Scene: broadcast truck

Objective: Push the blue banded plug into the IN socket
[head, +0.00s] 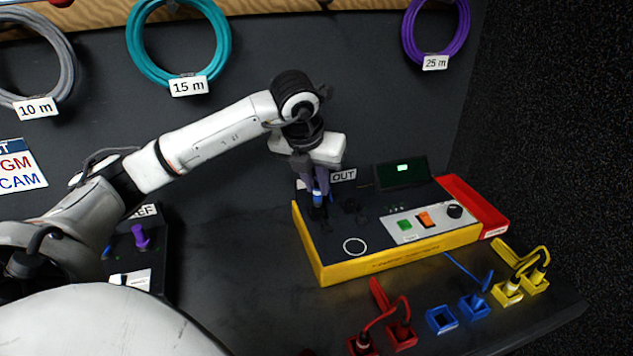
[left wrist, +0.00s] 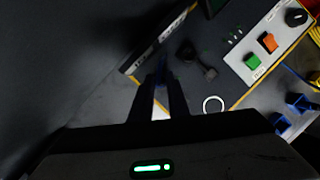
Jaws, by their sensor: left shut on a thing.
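My left gripper (head: 318,188) points down at the left back of the yellow-edged box and is shut on the blue banded plug (head: 318,198). The plug shows as a small blue patch with a dark part below it. In the left wrist view the fingers (left wrist: 161,88) are close together, with dark blue between them. The IN socket and its label are mostly hidden by my gripper, so I cannot tell whether the plug is in the socket or above it. The OUT label (head: 343,175) stands just right of my gripper. My right gripper is not in view.
The box (head: 400,262) has a panel with a green button (head: 404,225), an orange switch (head: 425,219) and a black knob (head: 455,211). A small screen (head: 402,173) stands behind. Red, blue and yellow socket blocks line the front right edge. A purple plug (head: 140,237) is at left.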

